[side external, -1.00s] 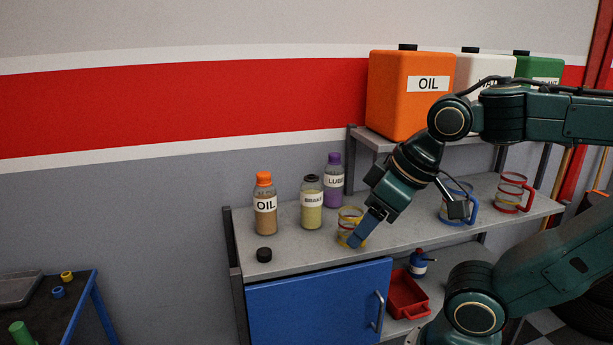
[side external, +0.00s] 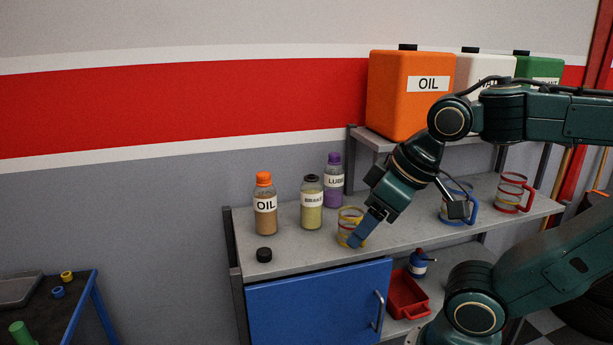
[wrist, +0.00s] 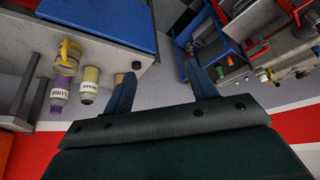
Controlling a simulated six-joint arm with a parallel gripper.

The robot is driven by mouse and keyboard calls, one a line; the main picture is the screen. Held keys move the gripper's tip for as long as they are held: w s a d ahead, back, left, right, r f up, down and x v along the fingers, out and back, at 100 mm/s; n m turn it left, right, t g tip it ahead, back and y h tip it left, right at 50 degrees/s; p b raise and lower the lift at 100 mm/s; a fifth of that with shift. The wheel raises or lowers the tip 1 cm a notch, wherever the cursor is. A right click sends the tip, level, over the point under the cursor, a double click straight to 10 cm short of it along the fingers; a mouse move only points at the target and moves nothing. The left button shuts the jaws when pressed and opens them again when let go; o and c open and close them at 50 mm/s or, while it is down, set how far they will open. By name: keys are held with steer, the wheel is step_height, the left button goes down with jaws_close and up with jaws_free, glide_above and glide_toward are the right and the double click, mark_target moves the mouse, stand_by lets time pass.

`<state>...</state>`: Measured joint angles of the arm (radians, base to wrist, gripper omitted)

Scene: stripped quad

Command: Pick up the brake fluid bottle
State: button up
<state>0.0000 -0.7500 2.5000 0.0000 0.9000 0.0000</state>
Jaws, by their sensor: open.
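The brake fluid bottle (side external: 311,203) is a clear bottle with yellowish fluid, a black cap and a white BRAKE label. It stands upright on the grey bench top between the oil bottle (side external: 265,205) and the lube bottle (side external: 333,181). My gripper (side external: 359,240) is open and empty, right of and nearer the front than the brake bottle, in front of a yellow-handled cup (side external: 348,222). In the wrist view, the brake bottle (wrist: 89,88) is left of my open fingers (wrist: 163,84), apart from them.
A loose black cap (side external: 264,255) lies near the bench's front left. Blue-handled (side external: 457,203) and red-handled (side external: 513,192) cups stand right. An orange oil can (side external: 409,95) sits on the raised shelf. A blue cabinet door (side external: 318,307) is below. The front middle of the bench is clear.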

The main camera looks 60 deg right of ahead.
steer(key=shift+o, duration=0.2)
steer(key=o, duration=0.7)
steer(key=shift+c, duration=0.2)
steer(key=w+d+f+m+t+h, duration=0.1)
steer(key=w+d+f+t, duration=0.15)
steer(key=w+d, duration=0.5)
steer(key=w+d+f+m+t+h, duration=0.1)
steer(key=w+d+f, duration=0.25)
steer(key=w, duration=0.65)
steer(key=d+f+m+t+h, duration=0.1)
steer(key=d+f+m+h, duration=0.1)
steer(key=d, duration=0.7)
steer(key=w+d+f+m+t+h, duration=0.1)
steer(key=d+f+m+h, duration=0.2)
steer(key=d+f, duration=0.3)
steer(key=d, duration=0.3)
steer(key=shift+d+f+h, duration=0.15)
steer(key=shift+f+h, duration=0.1)
steer(key=shift+h, duration=0.15)
